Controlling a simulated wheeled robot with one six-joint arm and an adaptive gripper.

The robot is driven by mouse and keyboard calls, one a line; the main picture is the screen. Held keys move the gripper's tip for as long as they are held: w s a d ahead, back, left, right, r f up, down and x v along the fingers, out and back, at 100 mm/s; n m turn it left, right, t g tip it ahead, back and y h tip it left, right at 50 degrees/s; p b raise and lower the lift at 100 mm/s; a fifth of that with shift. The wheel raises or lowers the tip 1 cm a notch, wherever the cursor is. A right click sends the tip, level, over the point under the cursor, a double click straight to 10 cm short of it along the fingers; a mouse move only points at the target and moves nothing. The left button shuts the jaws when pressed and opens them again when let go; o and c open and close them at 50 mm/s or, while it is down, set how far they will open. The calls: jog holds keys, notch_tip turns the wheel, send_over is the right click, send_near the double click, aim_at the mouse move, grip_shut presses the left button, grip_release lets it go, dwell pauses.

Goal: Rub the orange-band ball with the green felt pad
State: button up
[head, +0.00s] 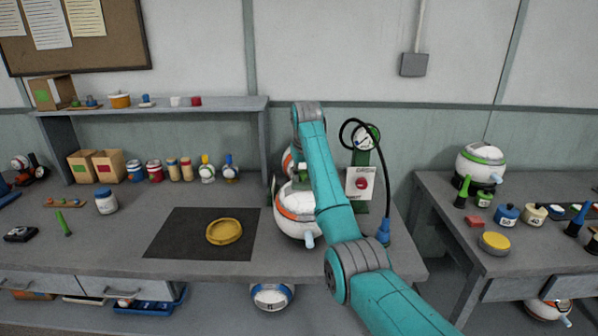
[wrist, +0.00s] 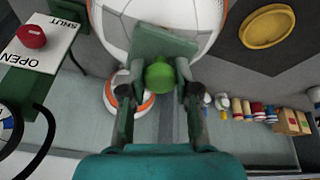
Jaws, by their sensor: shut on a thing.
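The orange-band ball (head: 296,212) is a large white ball with an orange band and a pale blue nozzle, at the right of the grey bench. In the wrist view, my gripper (wrist: 160,88) is shut on the green knob of the green felt pad (wrist: 165,42). The pad's flat plate lies against or very close to the large white ball (wrist: 200,14); I cannot tell whether they touch.
Another orange-banded ball (wrist: 127,95) stands behind. The press post with its OPEN/SHUT sign (head: 361,183) and black hose stands close on the right. A yellow round dish (head: 224,231) lies on a dark mat (head: 167,243). Jars and boxes line the back.

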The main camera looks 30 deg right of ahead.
jog(key=shift+s+d+f, duration=0.15)
jog(key=shift+s+f, duration=0.05)
jog(key=shift+s, duration=0.8)
jog(key=shift+s+d+f, duration=0.1)
jog(key=shift+s+f, duration=0.05)
jog(key=shift+s, duration=0.85)
jog(key=shift+r, duration=0.15)
jog(key=v, duration=0.4)
jog(key=w+v, duration=0.1)
jog(key=shift+s+r, duration=0.15)
jog(key=shift+r, duration=0.4)
jog(key=shift+r, duration=0.1)
jog(key=shift+v, duration=1.35)
